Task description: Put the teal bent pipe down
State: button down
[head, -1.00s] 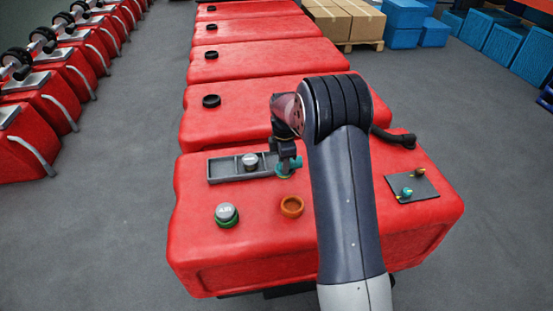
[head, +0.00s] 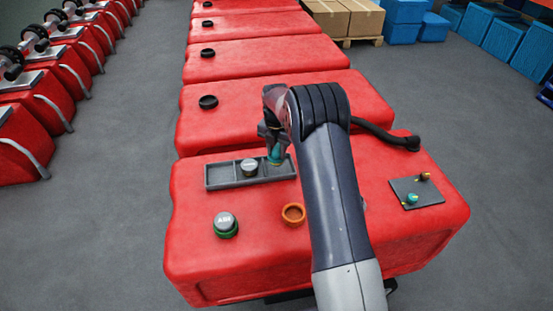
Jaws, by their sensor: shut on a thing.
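My gripper (head: 273,150) points down at the back right of the grey tray (head: 213,184) on the nearest red tank (head: 340,235). It is shut on the teal bent pipe (head: 275,158), of which only a small part shows below the fingers. The pipe is at the tray's right compartment in the picture. I cannot tell whether it touches the tray floor or hangs just above it.
A grey-capped piece (head: 249,167) stands in the tray's middle. In front are a green-ringed cap (head: 226,224) and an orange ring (head: 293,214). A dark plate (head: 430,194) with small teal and orange-yellow fittings lies right. A black hose (head: 385,136) runs behind my arm.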

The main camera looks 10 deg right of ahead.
aim_at(276, 159)
jog(key=shift+f+p, duration=0.3)
jog(key=shift+f, duration=1.8)
jog(key=shift+f, duration=0.1)
jog(key=c, duration=1)
grip_release()
notch_tip(276, 159, up, 12)
jog(key=shift+r+b, duration=0.1)
jog(key=shift+b, duration=0.5)
